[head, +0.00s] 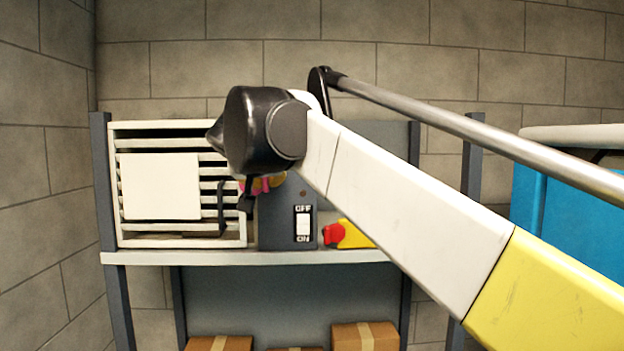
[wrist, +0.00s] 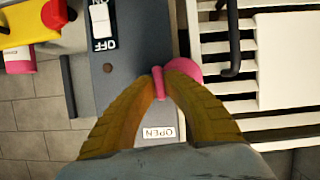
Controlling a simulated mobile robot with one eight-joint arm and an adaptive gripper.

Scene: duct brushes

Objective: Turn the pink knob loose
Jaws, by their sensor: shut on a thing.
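The pink knob (wrist: 158,84) shows in the wrist view at the tips of my gripper (wrist: 166,76). The gripper's two yellow ribbed fingers are closed on it, and part of the pink shape (wrist: 187,70) shows behind the right finger. In the head view, my gripper (head: 262,184) is a small patch of yellow and pink below my black wrist, in front of the gap between the slatted white unit and the dark switch box. My wrist hides much of the knob there. An upside-down OPEN label (wrist: 159,132) lies between the fingers in the wrist view.
The dark box carries a white OFF/ON switch (head: 303,224). A yellow box (head: 357,235) with a red button (head: 334,234) stands to its right. The slatted white unit (head: 129,240) stands to its left. All rest on a grey shelf (head: 200,257); cardboard boxes (head: 218,343) are below.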

